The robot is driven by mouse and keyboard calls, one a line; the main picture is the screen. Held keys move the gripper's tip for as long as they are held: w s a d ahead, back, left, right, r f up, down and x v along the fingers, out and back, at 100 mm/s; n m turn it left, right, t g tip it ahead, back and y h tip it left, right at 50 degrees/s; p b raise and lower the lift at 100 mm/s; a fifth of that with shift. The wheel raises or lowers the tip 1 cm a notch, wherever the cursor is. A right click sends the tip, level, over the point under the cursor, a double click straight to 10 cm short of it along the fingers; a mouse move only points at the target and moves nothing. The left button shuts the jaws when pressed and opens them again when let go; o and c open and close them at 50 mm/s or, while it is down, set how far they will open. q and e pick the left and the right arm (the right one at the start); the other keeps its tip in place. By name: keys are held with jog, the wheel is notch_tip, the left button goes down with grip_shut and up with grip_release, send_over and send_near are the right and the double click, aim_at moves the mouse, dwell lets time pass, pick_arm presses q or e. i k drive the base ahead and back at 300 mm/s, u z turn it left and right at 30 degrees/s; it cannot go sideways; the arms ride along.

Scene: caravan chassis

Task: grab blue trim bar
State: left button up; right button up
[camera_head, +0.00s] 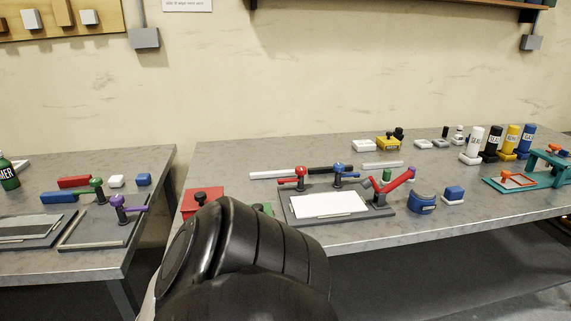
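No long blue bar stands out clearly. A short blue block (59,197) lies on the left table beside the green-topped clamp (97,189). A smaller blue block (144,179) lies farther right on that table. On the right table, a long white bar (270,175) lies along the back with a black bar (325,169) at its right. A blue clamp (339,174) stands in front of the bars. A black link of my own arm fills the lower middle and hides part of the right table's front. Neither gripper shows.
The right table (450,220) also carries a fixture with a white sheet (327,205), a blue round tape-like item (422,203), several labelled bottles (513,139) and a teal stand (547,171). A gap separates the two tables.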

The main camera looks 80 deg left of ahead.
aim_at(64, 196)
jog(key=u, duration=4.6)
